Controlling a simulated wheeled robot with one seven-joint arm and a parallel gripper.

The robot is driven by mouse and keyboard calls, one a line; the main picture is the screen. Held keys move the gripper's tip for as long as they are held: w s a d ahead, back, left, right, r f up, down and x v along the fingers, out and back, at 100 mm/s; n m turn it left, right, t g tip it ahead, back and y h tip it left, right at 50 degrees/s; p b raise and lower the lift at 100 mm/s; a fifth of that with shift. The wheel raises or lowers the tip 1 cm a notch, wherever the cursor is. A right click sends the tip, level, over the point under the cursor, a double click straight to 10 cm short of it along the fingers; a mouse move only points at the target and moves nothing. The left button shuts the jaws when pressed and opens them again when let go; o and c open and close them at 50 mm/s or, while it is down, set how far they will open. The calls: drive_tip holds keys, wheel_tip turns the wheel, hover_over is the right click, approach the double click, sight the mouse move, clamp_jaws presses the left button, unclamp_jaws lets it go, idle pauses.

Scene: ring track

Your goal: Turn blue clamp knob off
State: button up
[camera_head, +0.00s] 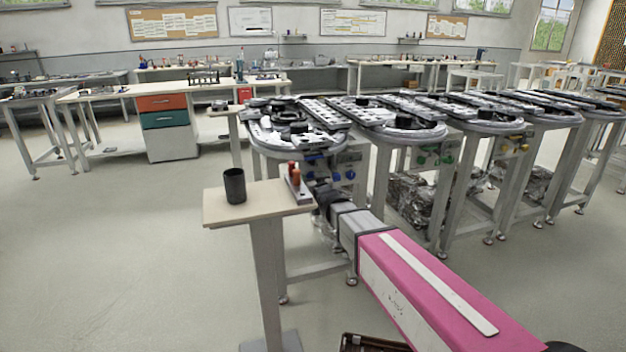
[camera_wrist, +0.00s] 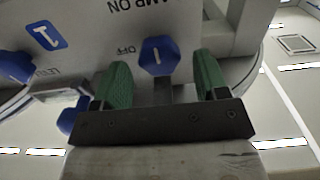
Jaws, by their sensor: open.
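The blue clamp knob (camera_wrist: 158,55) is a six-sided knob on a pale panel in the wrist view. Its white mark stands about upright in the picture. Part of the word "CLAMP ON" shows above it, and "OFF" is at its left. My gripper (camera_wrist: 161,66) is open, with one green finger on each side of the knob. Gaps show between the fingers and the knob, and I cannot tell how deep the fingers reach. In the head view my gripper (camera_head: 322,188) is at the panel of the nearest track table (camera_head: 298,138), mostly hidden by small items and my arm.
Other blue knobs (camera_wrist: 17,66) and a blue "1" label (camera_wrist: 46,36) are close by at the left. Open floor lies at the left.

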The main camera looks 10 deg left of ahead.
drive_tip(key=shift+w+a, duration=0.25)
drive_tip(key=shift+w, duration=0.15)
drive_tip(key=c, duration=0.9)
